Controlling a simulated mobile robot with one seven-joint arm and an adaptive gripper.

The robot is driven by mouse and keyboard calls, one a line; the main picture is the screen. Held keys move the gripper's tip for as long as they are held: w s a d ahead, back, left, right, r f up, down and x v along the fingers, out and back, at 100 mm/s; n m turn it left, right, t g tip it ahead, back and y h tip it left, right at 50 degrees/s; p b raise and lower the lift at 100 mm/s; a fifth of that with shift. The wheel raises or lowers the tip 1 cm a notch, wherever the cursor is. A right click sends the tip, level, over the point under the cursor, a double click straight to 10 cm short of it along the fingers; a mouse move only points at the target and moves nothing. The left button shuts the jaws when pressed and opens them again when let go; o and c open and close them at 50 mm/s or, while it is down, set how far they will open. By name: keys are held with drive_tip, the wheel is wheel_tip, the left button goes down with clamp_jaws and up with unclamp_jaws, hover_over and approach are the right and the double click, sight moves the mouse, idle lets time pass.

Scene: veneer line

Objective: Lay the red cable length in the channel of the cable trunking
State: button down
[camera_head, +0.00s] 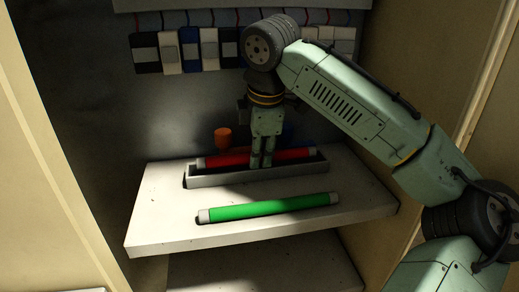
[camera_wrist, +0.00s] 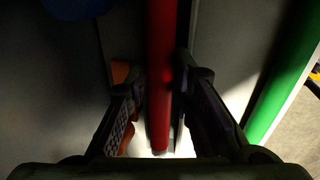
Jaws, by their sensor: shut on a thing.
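The red cable length (camera_head: 292,155) is a red rod with pale ends. In the head view it lies lengthwise along the grey cable trunking (camera_head: 225,179), at or just within its channel. I cannot tell whether it touches the channel floor. My gripper (camera_head: 262,163) points down over the trunking and is shut on the red length near its middle. In the wrist view the red length (camera_wrist: 161,75) runs between the two fingers (camera_wrist: 158,120). The fingers hide part of it.
A green cable length (camera_head: 270,207) with pale ends lies on the shelf (camera_head: 160,225) in front of the trunking. An orange cup-like object (camera_head: 223,138) stands behind it, with a blue object partly hidden behind my gripper. Several breakers (camera_head: 190,50) hang on the back wall. Cabinet sides flank the shelf.

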drive_tip(key=shift+s+f, duration=0.1)
drive_tip(key=shift+f, duration=0.4)
drive_tip(key=c, duration=1.4)
unclamp_jaws()
drive_tip(key=shift+f, duration=0.15)
drive_tip(key=shift+r, duration=0.25)
drive_tip(key=shift+r, duration=0.3)
drive_tip(key=a+v, duration=0.1)
drive_tip(key=v, duration=1.1)
drive_tip(key=shift+d+r, duration=0.25)
drive_tip(key=shift+d, duration=0.3)
